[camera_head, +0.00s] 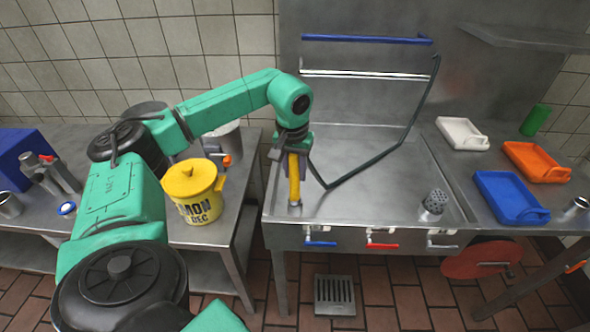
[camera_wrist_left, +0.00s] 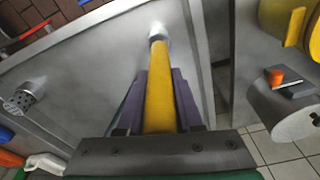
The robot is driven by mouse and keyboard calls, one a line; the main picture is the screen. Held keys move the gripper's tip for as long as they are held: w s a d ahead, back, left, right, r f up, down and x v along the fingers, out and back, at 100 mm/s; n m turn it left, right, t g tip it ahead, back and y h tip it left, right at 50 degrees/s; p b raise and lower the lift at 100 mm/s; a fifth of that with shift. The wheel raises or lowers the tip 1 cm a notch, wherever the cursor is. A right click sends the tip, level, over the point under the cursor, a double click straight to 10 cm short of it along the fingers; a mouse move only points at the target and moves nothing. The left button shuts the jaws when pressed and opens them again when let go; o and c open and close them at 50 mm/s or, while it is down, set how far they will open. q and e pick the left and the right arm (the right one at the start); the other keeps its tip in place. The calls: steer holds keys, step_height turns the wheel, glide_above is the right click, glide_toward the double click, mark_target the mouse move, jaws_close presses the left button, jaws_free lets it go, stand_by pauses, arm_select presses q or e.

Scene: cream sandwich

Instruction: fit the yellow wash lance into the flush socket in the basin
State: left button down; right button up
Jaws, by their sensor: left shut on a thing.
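My left gripper (camera_head: 292,163) is shut on the yellow wash lance (camera_head: 294,180) and holds it about upright at the left front of the steel basin (camera_head: 345,205). In the left wrist view the yellow lance (camera_wrist_left: 159,90) runs away from between the gripper's fingers (camera_wrist_left: 160,100) to a pale metal tip (camera_wrist_left: 158,33). The tip is close to the basin surface; I cannot tell whether it touches it or sits in an opening. The flush socket cannot be made out. A perforated metal cylinder (camera_head: 433,203) stands at the basin's right front. My right gripper is not in view.
A dark hose (camera_head: 375,160) loops across the basin. Blue, red and grey handles line its front. A yellow bucket (camera_head: 193,192) stands on the left table. White (camera_head: 462,133), orange (camera_head: 536,161) and blue (camera_head: 508,197) trays lie to the right. The basin's middle has free room.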

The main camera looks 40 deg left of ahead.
mark_target(295, 185)
arm_select(q)
steer(key=shift+r, duration=0.1)
stand_by(0.6)
steer(key=shift+f, duration=0.5)
steer(key=shift+f+b, duration=1.75)
steer(key=shift+f, duration=0.65)
steer(key=shift+c, duration=2.4)
jaws_free()
steer(key=shift+r, duration=0.1)
step_height(295, 185, up, 14)
steer(key=s, duration=0.1)
steer(key=shift+s+d+r, duration=0.2)
steer(key=shift+s+d, duration=0.1)
steer(key=shift+d, duration=0.05)
